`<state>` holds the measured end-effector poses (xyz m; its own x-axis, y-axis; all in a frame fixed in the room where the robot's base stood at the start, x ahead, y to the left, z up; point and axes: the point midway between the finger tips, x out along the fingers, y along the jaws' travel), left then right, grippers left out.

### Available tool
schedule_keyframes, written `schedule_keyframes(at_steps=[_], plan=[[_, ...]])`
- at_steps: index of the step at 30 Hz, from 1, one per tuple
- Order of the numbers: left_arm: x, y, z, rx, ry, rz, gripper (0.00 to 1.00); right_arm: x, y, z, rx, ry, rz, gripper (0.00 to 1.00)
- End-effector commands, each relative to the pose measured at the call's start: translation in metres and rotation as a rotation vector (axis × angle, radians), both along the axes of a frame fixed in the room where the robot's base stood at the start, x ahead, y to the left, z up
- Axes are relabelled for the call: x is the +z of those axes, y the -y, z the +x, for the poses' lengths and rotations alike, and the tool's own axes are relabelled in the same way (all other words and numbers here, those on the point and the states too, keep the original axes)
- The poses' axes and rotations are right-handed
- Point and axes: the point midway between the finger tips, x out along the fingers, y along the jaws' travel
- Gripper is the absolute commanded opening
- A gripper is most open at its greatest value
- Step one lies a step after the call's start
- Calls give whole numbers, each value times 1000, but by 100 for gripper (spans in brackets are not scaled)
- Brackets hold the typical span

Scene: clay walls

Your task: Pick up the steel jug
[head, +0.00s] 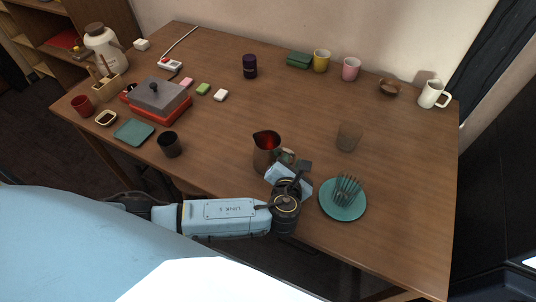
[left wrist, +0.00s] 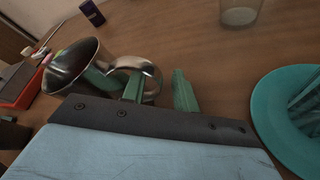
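The steel jug (head: 265,157) stands upright near the front edge of the table, with a reddish tint inside its mouth. In the left wrist view the jug (left wrist: 74,66) is shiny, with a looped handle (left wrist: 155,74) on its right. My left gripper (head: 291,160) is at the handle side of the jug. Its two green fingers (left wrist: 158,90) are apart, one overlapping the handle loop and the other to the right of the handle. The handle's outer part lies between them, with a gap to the right finger. Contact cannot be told. My right gripper is out of view.
A teal plate (head: 331,212) with a ribbed dark item (head: 347,188) is right of my gripper. A translucent cup (head: 349,136) stands behind it. A dark cup (head: 170,145) is to the left. The table (head: 300,100) behind the jug is clear.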

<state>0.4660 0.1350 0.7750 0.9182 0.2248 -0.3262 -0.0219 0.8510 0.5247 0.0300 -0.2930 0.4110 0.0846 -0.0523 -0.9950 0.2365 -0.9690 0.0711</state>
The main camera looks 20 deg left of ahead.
Motion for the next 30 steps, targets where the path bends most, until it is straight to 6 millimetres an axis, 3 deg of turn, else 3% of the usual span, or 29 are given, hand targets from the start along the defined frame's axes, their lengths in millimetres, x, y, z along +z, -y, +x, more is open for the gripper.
schedule_keyframes(at_steps=[1,8,30], plan=[[0,0,0,0,0,0,29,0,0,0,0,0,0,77],[0,0,0,-1,0,0,0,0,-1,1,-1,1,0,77],[5,0,0,1,3,1,0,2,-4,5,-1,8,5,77]])
